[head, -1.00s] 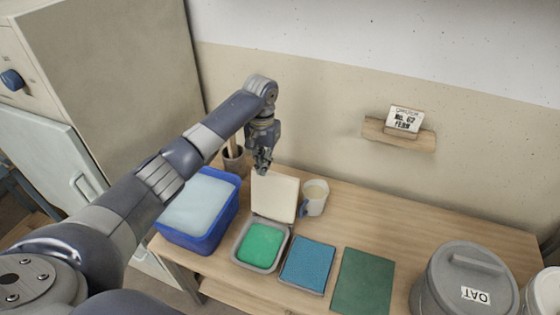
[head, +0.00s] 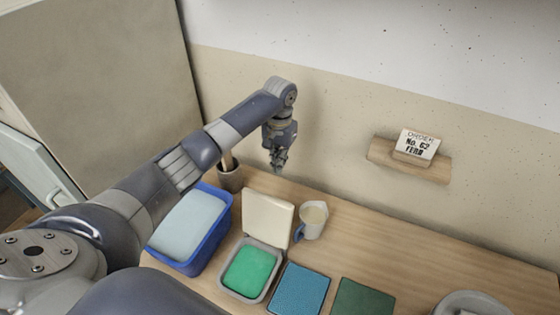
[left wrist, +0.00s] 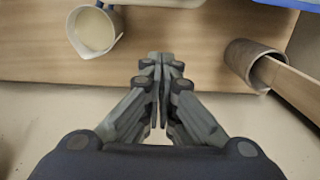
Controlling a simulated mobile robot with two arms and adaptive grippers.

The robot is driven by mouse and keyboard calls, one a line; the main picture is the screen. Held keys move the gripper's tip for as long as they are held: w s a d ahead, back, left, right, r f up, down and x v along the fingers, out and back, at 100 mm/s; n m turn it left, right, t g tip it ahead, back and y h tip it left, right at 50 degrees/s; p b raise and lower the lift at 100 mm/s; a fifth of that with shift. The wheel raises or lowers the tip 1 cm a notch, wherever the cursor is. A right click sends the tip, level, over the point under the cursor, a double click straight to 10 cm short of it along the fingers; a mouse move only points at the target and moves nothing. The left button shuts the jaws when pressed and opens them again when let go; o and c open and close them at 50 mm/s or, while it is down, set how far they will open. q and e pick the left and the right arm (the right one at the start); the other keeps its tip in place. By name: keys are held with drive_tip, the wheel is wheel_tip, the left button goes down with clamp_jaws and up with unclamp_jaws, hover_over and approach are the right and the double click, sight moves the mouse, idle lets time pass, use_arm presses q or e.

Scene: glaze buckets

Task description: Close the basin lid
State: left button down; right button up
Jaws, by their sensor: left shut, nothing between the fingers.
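The basin (head: 229,284) is a small grey tub with green glaze in it, on the wooden table in the head view. Its cream lid (head: 267,218) stands open, upright along the basin's back edge. My left gripper (head: 278,168) is shut and empty, above the table's back edge, behind and a little above the lid, apart from it. In the left wrist view the shut fingers (left wrist: 159,62) point over bare wood, between the mug and the brown pot. The lid is not clearly visible there. My right gripper is not in view.
A blue tub (head: 217,234) with pale contents stands left of the basin. A mug (head: 313,222) stands right of the lid, and a brown pot (head: 230,178) behind the tub. Blue (head: 300,288) and green (head: 363,298) mats lie to the right. A shelf (head: 380,152) is on the wall.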

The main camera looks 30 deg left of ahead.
use_arm(q)
wheel_tip(320, 180, down, 8)
drive_tip(key=shift+s+d+r+p, duration=0.1)
drive_tip(key=shift+s+r+p, duration=0.2)
drive_tip(key=shift+s+p, duration=0.4)
drive_tip(key=shift+s+a+r+p, duration=0.1)
drive_tip(key=shift+s+r+p, duration=0.25)
drive_tip(key=shift+s+p, duration=0.3)
drive_tip(key=shift+s+d+r+p, duration=0.1)
drive_tip(key=shift+s+r+p, duration=0.2)
drive_tip(key=shift+s+p, duration=0.35)
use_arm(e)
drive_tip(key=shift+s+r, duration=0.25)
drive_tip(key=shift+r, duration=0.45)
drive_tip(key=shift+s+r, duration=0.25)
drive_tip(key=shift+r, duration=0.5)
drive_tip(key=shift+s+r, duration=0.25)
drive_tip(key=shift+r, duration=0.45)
use_arm(q)
drive_tip(key=shift+w, duration=0.1)
